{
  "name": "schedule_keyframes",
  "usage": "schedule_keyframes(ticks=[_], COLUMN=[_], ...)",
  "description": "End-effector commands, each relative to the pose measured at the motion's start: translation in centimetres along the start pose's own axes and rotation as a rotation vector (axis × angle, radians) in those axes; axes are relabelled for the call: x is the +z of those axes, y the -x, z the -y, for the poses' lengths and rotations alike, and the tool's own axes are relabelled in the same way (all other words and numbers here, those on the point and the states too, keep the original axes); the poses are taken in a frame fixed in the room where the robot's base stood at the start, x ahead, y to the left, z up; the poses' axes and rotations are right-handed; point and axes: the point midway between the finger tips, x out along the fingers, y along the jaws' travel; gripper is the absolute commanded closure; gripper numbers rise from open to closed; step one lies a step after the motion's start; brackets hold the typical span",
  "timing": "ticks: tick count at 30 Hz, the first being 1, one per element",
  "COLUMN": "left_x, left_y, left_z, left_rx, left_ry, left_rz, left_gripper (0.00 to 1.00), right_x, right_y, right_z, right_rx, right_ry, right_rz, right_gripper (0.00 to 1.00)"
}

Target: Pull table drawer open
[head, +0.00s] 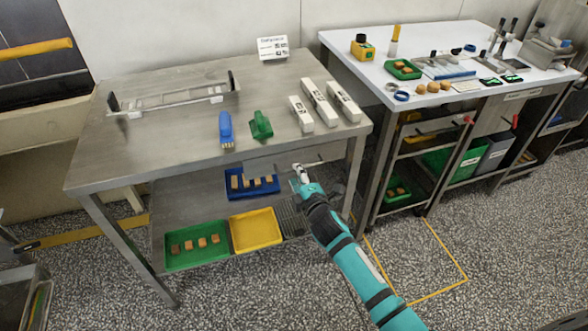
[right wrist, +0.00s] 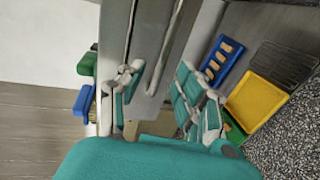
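The steel table (head: 175,85) stands at the left, with a shallow drawer (head: 270,166) under the right part of its front edge. The drawer looks closed. My right gripper (head: 299,172) is at the drawer front, just below the tabletop edge. In the right wrist view, the gripper (right wrist: 160,70) is open, its two fingers spread apart. The drawer's thin bar handle (right wrist: 167,45) runs through the space between the fingers. I cannot tell whether a finger touches it. The gripper partly hides the drawer front in the head view. My left gripper is not in view.
Blue (head: 227,130) and green (head: 261,125) brushes and white boxes (head: 320,103) lie on the tabletop. Below, the shelf holds blue (head: 233,190), green (head: 183,262) and yellow (head: 256,231) trays. A white-topped bench (head: 375,75) stands to the right. Speckled floor in front is clear.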

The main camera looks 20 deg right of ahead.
Motion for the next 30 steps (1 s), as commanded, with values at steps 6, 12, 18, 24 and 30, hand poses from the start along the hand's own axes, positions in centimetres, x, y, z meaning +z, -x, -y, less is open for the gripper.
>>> schedule_keyframes(ticks=[6,12,18,24,30], left_x=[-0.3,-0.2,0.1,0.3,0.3], left_y=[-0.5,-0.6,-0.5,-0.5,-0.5], left_z=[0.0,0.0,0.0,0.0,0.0], left_rx=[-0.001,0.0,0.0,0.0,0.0], left_ry=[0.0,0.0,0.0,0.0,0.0], left_rz=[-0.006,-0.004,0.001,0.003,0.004], left_gripper=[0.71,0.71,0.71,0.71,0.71], right_x=[0.0,0.0,0.0,0.0,0.0], right_y=[-3.3,-4.3,-4.4,-4.3,-4.3], right_z=[0.1,0.1,0.0,0.0,0.1], right_rx=[-0.001,-0.001,-0.001,-0.001,-0.001], right_ry=[0.0,0.0,0.0,0.0,0.0], right_rz=[0.001,0.0,0.0,0.0,0.0], right_gripper=[0.66,0.66,0.66,0.86,1.0])
